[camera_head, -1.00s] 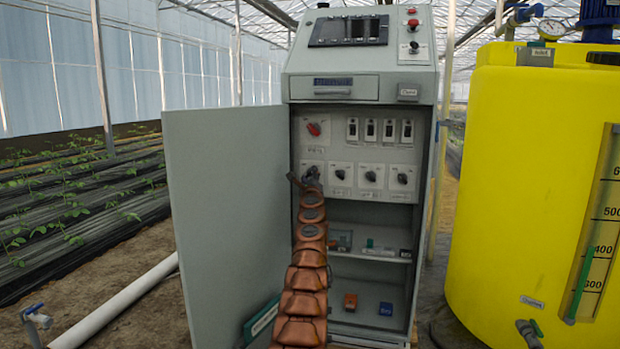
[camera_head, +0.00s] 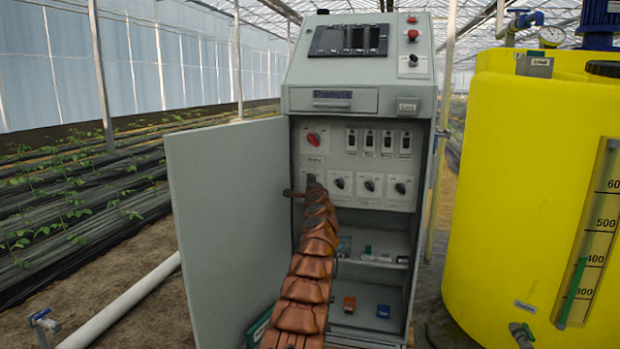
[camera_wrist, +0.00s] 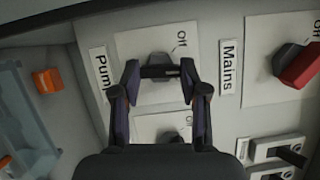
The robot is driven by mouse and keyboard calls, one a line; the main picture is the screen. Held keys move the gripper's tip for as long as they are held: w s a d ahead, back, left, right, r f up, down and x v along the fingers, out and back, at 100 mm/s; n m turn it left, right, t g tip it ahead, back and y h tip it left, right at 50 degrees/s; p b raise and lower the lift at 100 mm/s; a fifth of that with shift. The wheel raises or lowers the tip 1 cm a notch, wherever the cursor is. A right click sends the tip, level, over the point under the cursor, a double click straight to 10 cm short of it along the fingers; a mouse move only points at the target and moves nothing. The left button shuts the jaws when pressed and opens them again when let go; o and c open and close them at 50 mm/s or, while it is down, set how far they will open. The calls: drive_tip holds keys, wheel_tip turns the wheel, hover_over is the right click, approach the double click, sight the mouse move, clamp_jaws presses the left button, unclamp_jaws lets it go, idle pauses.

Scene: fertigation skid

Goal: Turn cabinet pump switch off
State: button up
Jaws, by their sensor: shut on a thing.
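The open cabinet (camera_head: 358,100) stands in the middle of the head view. Its pump switch (camera_wrist: 158,58) is a dark knob on a pale plate, beside the label "Pump" (camera_wrist: 100,73) in the wrist view. An "Off" mark (camera_wrist: 182,36) is printed on the plate. My gripper (camera_wrist: 160,72) is shut on the pump switch, and its fingers cover part of the knob. In the head view my gripper (camera_head: 312,184) is at the leftmost switch of the lower row and hides most of it. The exact angle of the knob is hard to tell.
The red mains switch (camera_head: 314,139) is above; several dark knobs (camera_head: 371,185) are to the right. Breaker switches (camera_head: 369,140) sit at upper right. The open cabinet door (camera_head: 230,220) stands close left of my arm. A yellow tank (camera_head: 520,180) is at right.

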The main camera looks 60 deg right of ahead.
drive_tip(key=n+g+p, duration=0.1)
drive_tip(key=n+p, duration=0.1)
drive_tip(key=p, duration=0.3)
drive_tip(key=n+g+y+p, duration=0.1)
drive_tip(key=n+p, duration=0.2)
drive_tip(key=p, duration=0.2)
drive_tip(key=n+g+p, duration=0.1)
drive_tip(key=n+p, duration=0.2)
drive_tip(key=p, duration=0.1)
drive_tip(key=shift+r+g+p, duration=0.3)
drive_tip(key=shift+r+p, duration=0.1)
drive_tip(key=shift+f+n+p, duration=0.15)
drive_tip(key=shift+n+p, duration=0.15)
drive_tip(key=shift+p, duration=0.15)
drive_tip(key=o, duration=1.1)
drive_tip(key=shift+o, duration=0.2)
drive_tip(key=shift+y, duration=0.3)
